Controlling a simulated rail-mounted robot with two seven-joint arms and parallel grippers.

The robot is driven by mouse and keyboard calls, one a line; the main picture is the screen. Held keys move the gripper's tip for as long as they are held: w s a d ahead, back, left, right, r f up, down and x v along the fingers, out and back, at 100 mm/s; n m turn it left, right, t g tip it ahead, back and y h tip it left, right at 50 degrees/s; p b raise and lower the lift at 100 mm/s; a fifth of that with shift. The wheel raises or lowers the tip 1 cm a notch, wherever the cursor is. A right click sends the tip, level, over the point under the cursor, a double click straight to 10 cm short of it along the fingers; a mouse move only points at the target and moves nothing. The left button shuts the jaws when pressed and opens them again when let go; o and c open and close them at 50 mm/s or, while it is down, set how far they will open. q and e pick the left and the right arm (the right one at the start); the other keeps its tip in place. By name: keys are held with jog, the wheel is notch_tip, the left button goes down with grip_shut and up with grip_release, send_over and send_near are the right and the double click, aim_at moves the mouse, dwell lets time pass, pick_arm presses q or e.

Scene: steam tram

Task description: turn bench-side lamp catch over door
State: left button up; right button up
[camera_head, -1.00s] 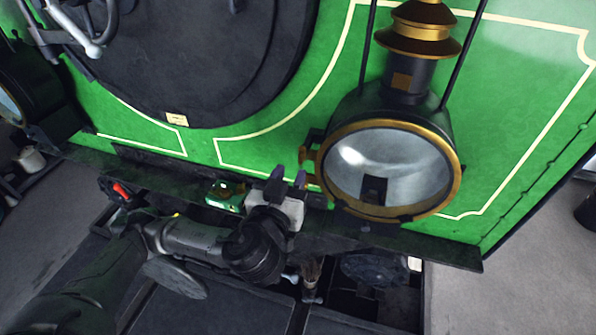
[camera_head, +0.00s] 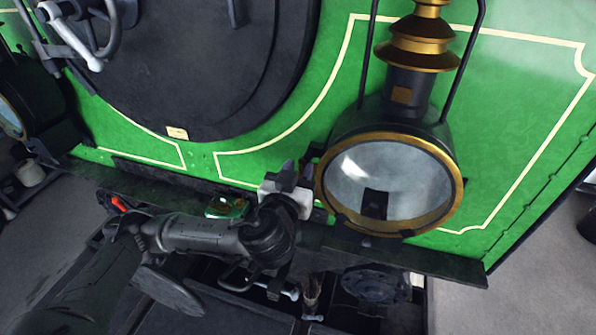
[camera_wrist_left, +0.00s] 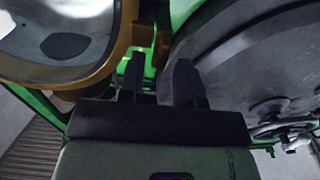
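The big round lamp (camera_head: 392,185) with a brass rim and glass front hangs on the green tram front, right of centre. Its brass side fitting (camera_wrist_left: 143,36), perhaps the catch, shows beyond the fingers in the left wrist view; in the head view my gripper mostly covers it. My left gripper (camera_head: 298,173) is at the lamp's left edge, pointing at the tram front. Its two fingers also show in the left wrist view (camera_wrist_left: 160,80), apart with a gap between them and nothing held. Whether a finger touches the fitting I cannot tell. My right gripper is not in view.
A large dark round door (camera_head: 190,60) fills the upper left, with a handwheel (camera_head: 100,25) on it. A second lamp (camera_head: 12,115) is at the left edge. A small green lamp-like object (camera_head: 226,207) sits on the dark ledge (camera_head: 430,257) beside my left wrist.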

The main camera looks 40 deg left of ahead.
pick_arm(q)
grip_shut()
dwell(0.3)
jog(key=shift+d+f+m, duration=0.1)
jog(key=shift+m, duration=0.3)
jog(key=shift+w+d+m, duration=0.1)
jog(key=shift+m, duration=0.6)
jog(key=shift+w+d+f+m+p, duration=0.1)
jog(key=shift+d+f+m+p, duration=0.15)
jog(key=shift+m+p, duration=2.1)
jog(key=shift+w+d+f+m+p, duration=0.1)
jog(key=shift+d+f+m+p, duration=0.15)
jog(key=shift+m+p, duration=2.05)
jog(key=shift+w+d+f+m+p, duration=0.25)
jog(key=shift+m+p, duration=1.15)
jog(key=shift+m, duration=1.85)
jog(key=shift+s+a+f, duration=0.1)
jog(key=shift+s, duration=0.05)
